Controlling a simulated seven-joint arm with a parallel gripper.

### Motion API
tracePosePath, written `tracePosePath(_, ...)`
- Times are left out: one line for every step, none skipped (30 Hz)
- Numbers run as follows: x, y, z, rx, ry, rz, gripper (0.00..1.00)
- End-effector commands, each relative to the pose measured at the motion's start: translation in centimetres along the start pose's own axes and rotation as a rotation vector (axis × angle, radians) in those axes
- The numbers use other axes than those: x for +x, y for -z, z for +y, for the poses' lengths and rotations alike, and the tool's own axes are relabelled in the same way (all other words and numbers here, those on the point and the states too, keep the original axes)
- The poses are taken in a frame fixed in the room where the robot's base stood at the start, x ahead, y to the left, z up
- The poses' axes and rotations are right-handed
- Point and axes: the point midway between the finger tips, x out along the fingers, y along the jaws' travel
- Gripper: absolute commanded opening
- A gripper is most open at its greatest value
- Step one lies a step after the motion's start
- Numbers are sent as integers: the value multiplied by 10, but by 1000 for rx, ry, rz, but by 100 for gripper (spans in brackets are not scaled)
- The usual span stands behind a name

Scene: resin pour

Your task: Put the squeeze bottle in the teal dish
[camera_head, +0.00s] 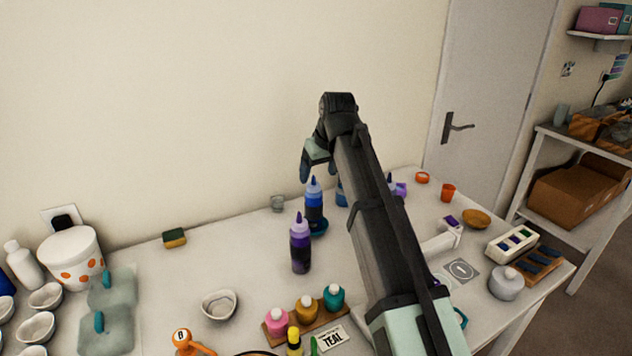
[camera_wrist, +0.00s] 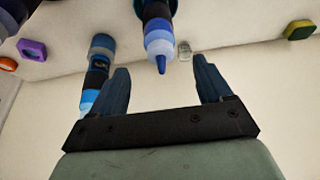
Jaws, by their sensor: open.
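A squeeze bottle with dark blue contents, a blue collar and a pointed blue tip (camera_head: 314,207) stands upright on the table, with a dark blue dish rim (camera_head: 319,230) at its base. It also shows in the wrist view (camera_wrist: 158,28), nozzle pointing between my fingers. My gripper (camera_wrist: 161,68) is open and empty, with the nozzle between its fingertips in that view; contact cannot be told. In the head view my gripper (camera_head: 316,170) is just above the bottle. A teal rim (camera_head: 462,318) shows partly beside my arm; whether it is the teal dish cannot be told.
A purple squeeze bottle (camera_head: 300,248) stands in front of the blue one. Another blue bottle (camera_wrist: 98,68) is close beside my gripper. A rack with several small bottles (camera_head: 306,320) and a white bowl (camera_head: 219,304) stand nearer. The wall (camera_head: 200,100) is close behind.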

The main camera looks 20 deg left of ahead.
Motion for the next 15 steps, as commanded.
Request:
tracePosePath(-9,0,0,0,0,1,79)
tracePosePath(-13,0,0,0,0,1,79)
tracePosePath(-17,0,0,0,0,1,79)
tracePosePath(-21,0,0,0,0,1,79)
tracePosePath(-24,0,0,0,0,1,79)
tracePosePath(-28,0,0,0,0,1,79)
tracePosePath(-30,0,0,0,0,0,79)
tracePosePath(-32,0,0,0,0,0,79)
tracePosePath(-34,0,0,0,0,-1,79)
tracePosePath(-35,0,0,0,0,-1,79)
tracePosePath(-36,0,0,0,0,-1,79)
tracePosePath(-37,0,0,0,0,-1,79)
tracePosePath(-38,0,0,0,0,-1,79)
tracePosePath(-38,0,0,0,0,-1,79)
tracePosePath(-38,0,0,0,0,-1,79)
